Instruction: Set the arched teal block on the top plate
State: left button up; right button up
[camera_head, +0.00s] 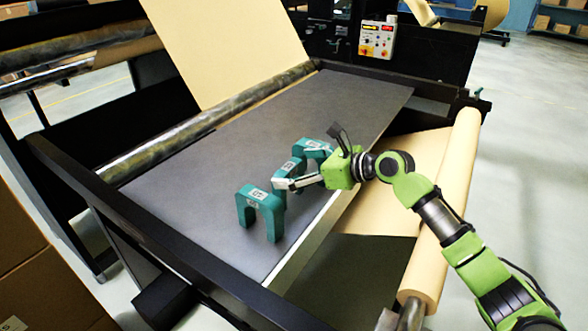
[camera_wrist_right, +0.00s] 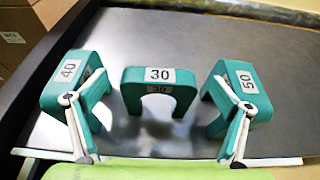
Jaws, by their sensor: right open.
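Three arched teal blocks stand on the dark flat top plate (camera_head: 220,160). In the head view they are a near block (camera_head: 261,205), a middle block (camera_head: 289,168) partly hidden by my gripper, and a far block (camera_head: 316,148). In the right wrist view, labels read 40 on the left block (camera_wrist_right: 68,72), 30 on the middle block (camera_wrist_right: 160,86) and 50 on the right block (camera_wrist_right: 242,84). My right gripper (camera_head: 292,181) is open, its fingers spread in the right wrist view (camera_wrist_right: 160,80) with the middle block between and beyond them. My left gripper is out of view.
A kraft paper roll (camera_head: 440,220) lies along the right side, under my right arm. A kraft sheet (camera_head: 215,45) rises behind the plate. Black frame rails (camera_head: 150,235) edge the plate, and a control box (camera_head: 377,37) stands at the back. The plate's left part is clear.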

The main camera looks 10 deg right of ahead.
jog(key=b+v, duration=0.1)
jog(key=v, duration=1)
jog(key=shift+s+d, duration=0.2)
jog(key=shift+s, duration=0.1)
jog(key=shift+r, duration=0.15)
